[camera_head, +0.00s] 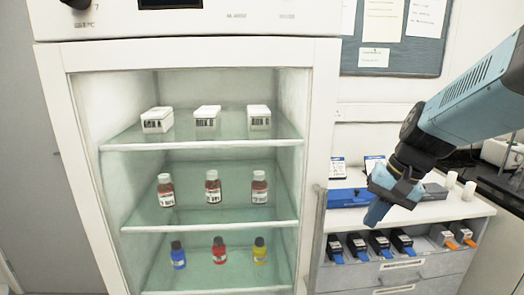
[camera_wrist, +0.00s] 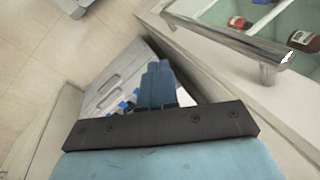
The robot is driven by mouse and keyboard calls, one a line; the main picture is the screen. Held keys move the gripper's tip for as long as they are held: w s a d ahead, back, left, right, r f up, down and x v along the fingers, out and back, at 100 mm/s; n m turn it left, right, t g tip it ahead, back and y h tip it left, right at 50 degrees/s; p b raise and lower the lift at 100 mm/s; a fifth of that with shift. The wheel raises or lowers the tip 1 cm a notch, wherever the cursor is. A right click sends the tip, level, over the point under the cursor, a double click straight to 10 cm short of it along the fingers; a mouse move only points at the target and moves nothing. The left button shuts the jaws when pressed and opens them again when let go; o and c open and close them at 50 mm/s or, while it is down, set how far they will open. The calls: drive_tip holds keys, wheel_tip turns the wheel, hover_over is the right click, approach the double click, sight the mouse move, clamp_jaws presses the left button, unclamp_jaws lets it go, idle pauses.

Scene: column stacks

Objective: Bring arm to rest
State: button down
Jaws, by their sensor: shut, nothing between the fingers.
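My gripper (camera_head: 375,212) hangs at the right of the head view, at the end of my blue arm, in front of the white side bench and right of the open cabinet. Its fingers are shut with nothing between them. In the wrist view the blue fingers (camera_wrist: 157,84) are together, pointing away from the camera. Nothing touches the fingertips in either view.
The cabinet's shelves (camera_head: 200,144) hold white boxes (camera_head: 207,118), capped bottles (camera_head: 213,187) and small coloured bottles (camera_head: 219,250). A metal handle (camera_wrist: 225,38) lies close by. Black and blue tools (camera_head: 380,244) stand in the side bench (camera_head: 450,209).

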drive_tip(key=s+r+n+t+h, duration=0.3)
drive_tip(key=s+r+n+t, duration=0.1)
drive_tip(key=s+r, duration=0.1)
drive_tip(key=shift+v, duration=0.85)
drive_tip(key=shift+w, duration=0.1)
